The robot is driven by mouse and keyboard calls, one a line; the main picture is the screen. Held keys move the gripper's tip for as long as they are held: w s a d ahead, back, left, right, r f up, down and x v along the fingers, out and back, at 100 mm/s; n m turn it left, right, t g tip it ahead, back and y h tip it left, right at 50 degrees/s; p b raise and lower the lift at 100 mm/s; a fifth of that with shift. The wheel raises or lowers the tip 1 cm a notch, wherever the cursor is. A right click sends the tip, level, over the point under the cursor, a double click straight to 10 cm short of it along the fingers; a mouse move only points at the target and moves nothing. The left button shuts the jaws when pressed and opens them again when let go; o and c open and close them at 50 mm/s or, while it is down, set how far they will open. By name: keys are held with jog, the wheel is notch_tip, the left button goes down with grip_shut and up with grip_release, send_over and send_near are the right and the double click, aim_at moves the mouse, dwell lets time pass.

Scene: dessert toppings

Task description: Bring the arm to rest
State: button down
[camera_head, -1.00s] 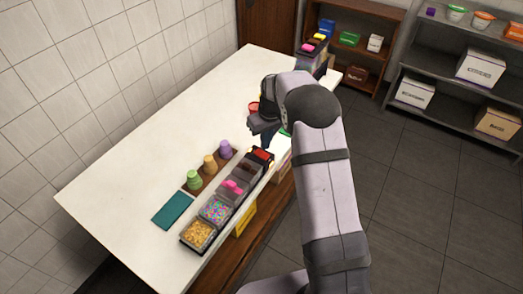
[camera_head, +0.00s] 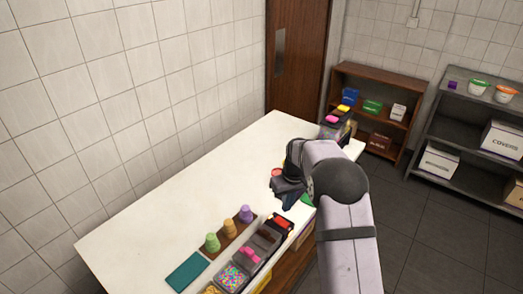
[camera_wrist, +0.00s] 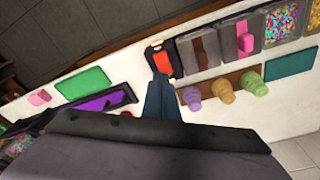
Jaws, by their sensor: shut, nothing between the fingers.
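My gripper (camera_head: 287,201) hangs over the white counter (camera_head: 180,215), near the far end of the row of topping bins. In the wrist view its dark blue fingers (camera_wrist: 160,98) are together with nothing between them. They point toward the bin with the red content (camera_wrist: 161,62). The arm covers part of the counter's right edge in the head view.
Green, orange and purple cups (camera_head: 229,228) stand on a brown board beside the topping bins (camera_head: 257,248). A teal mat (camera_head: 188,271) lies nearer. Another bin group (camera_head: 336,122) stands at the far end. The counter's left side is clear. Shelves (camera_head: 375,105) stand beyond.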

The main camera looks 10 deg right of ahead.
jog(key=s+f+m+g, duration=0.2)
jog(key=s+f, duration=0.2)
jog(key=s, duration=0.4)
jog(key=s+f+m+g, duration=0.1)
jog(key=s+f+g, duration=0.15)
jog(key=s, duration=0.65)
jog(key=s+a+r, duration=0.1)
jog(key=s+r, duration=0.2)
jog(key=s, duration=0.6)
jog(key=s+r, duration=0.2)
jog(key=s, duration=0.6)
jog(key=r+t, duration=0.1)
jog(key=w+r, duration=0.1)
jog(key=r, duration=0.1)
jog(key=a+r+t+b, duration=0.1)
jog(key=r, duration=0.1)
jog(key=shift+w+r+t, duration=0.1)
jog(key=shift+w+t, duration=0.05)
jog(key=shift+t, duration=0.2)
